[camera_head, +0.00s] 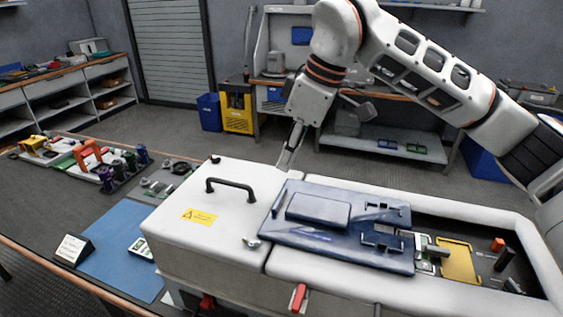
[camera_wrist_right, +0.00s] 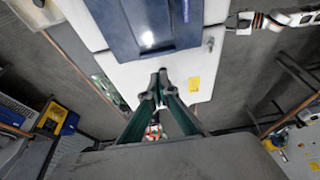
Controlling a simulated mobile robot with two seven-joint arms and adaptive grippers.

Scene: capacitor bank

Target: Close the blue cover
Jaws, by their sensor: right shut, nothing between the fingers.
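The blue cover (camera_head: 340,225) lies over the left part of the opening in the white cabinet (camera_head: 180,247), with a raised panel and cut-outs on top. It looks nearly flat; I cannot tell if its edges all rest on the rim. Parts inside the opening show to its right. My right gripper (camera_head: 286,164) points down at the cabinet's far edge, just behind the cover's far left corner. In the right wrist view its fingers (camera_wrist_right: 159,80) are together and empty, with the cover (camera_wrist_right: 145,22) ahead of the tips. I do not see my left gripper.
A black handle (camera_head: 232,187) stands on the white lid beside the cover, near a yellow warning label (camera_head: 199,217). A red latch (camera_head: 298,298) is on the cabinet's front. A yellow part (camera_head: 458,261) sits in the open bay. A blue mat (camera_head: 115,250) lies at left.

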